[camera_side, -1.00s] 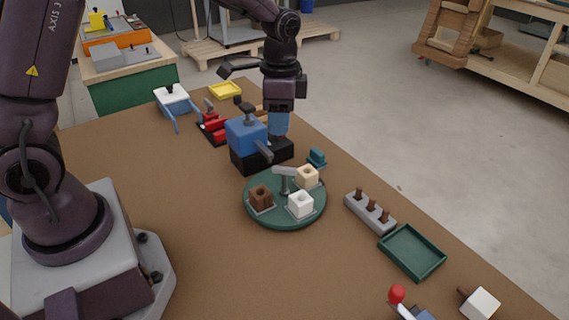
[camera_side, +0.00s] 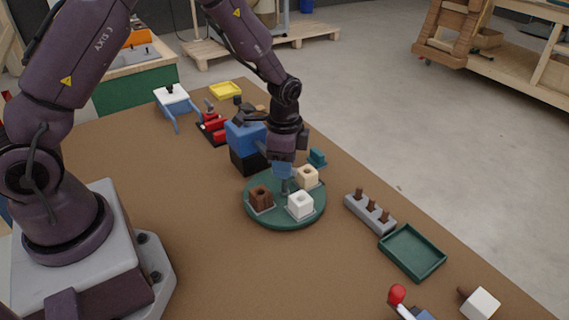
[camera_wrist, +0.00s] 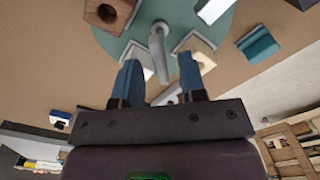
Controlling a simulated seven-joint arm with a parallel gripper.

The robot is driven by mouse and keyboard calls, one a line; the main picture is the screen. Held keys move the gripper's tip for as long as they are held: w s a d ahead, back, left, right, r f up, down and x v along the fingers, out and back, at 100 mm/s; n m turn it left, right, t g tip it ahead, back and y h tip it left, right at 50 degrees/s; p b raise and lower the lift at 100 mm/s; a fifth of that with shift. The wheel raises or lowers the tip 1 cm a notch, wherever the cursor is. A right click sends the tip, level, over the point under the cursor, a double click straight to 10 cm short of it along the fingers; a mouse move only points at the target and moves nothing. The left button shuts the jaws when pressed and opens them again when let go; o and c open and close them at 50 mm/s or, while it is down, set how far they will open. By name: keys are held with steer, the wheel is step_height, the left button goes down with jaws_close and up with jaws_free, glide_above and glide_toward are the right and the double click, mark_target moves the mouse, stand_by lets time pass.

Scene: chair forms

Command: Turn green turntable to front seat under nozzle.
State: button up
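The green turntable (camera_side: 252,218) lies flat on the brown table. It carries a brown holed block (camera_side: 261,199), a white holed block (camera_side: 300,206) and a cream holed block (camera_side: 308,176). A grey handle (camera_wrist: 157,45) stands near its middle. My gripper (camera_side: 285,188) is over the turntable, pointing down at the handle. In the wrist view, its two blue fingers (camera_wrist: 159,72) are apart, one on each side of the handle, with gaps showing. The blue machine on a black base (camera_side: 245,142) stands behind the turntable. Its grey nozzle is hidden by my gripper in the side view.
A teal block (camera_side: 317,158) sits close beyond the turntable's right edge. A grey rack with brown pegs (camera_side: 370,211) and a green tray (camera_side: 412,268) stand to the right. A red-knobbed device (camera_side: 397,294) is at the front. The table left of the turntable is clear.

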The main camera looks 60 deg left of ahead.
steer(key=shift+f, duration=0.4)
jaws_close()
